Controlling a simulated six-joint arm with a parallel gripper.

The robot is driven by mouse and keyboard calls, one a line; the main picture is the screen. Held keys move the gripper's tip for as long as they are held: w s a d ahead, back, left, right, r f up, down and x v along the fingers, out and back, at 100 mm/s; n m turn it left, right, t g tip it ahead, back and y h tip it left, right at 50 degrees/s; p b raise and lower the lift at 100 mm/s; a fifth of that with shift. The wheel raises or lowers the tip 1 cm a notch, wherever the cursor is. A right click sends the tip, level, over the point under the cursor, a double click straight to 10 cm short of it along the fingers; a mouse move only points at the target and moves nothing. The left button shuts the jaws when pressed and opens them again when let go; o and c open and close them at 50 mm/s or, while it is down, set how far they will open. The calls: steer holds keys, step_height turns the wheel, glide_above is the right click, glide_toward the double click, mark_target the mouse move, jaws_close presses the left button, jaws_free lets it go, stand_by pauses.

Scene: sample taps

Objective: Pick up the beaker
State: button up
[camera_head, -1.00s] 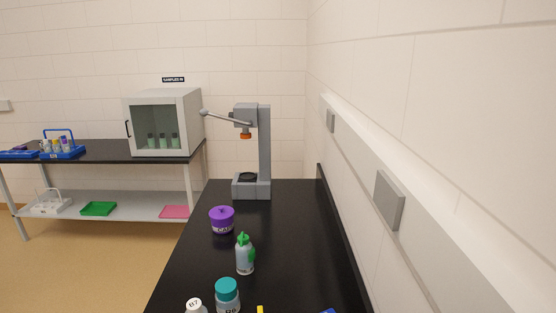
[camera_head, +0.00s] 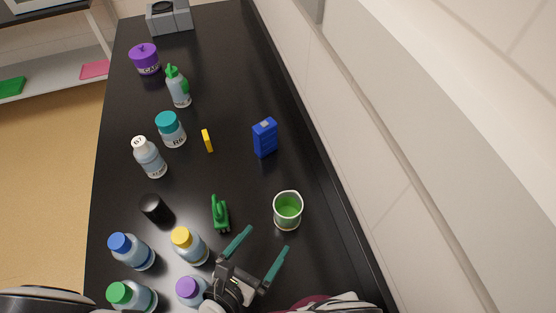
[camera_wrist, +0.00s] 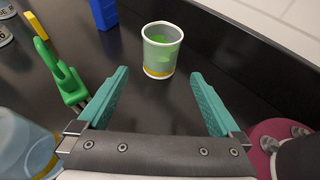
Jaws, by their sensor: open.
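The beaker (camera_head: 288,212) is a clear cup with a white rim and green contents. It stands upright on the black bench, near the right edge by the wall. In the wrist view the beaker (camera_wrist: 161,52) stands ahead of my fingers, with a yellow band near its base. My gripper (camera_head: 262,252) has its two teal fingers spread wide and empty. The fingertips are short of the beaker and apart from it. In the wrist view my gripper (camera_wrist: 159,82) shows both fingers, with the beaker beyond the gap between them.
A green clamp-like item (camera_head: 221,216) stands left of the beaker, and a blue box (camera_head: 265,138) stands behind it. Bottles with yellow (camera_head: 188,245), purple (camera_head: 191,289) and blue (camera_head: 131,251) caps crowd the left. Bare bench lies between the beaker and the blue box.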

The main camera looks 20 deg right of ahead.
mark_target(293, 204)
steer(key=x, duration=1.5)
steer(key=shift+d+f, duration=0.15)
steer(key=shift+f, duration=0.15)
steer(key=c, duration=1.3)
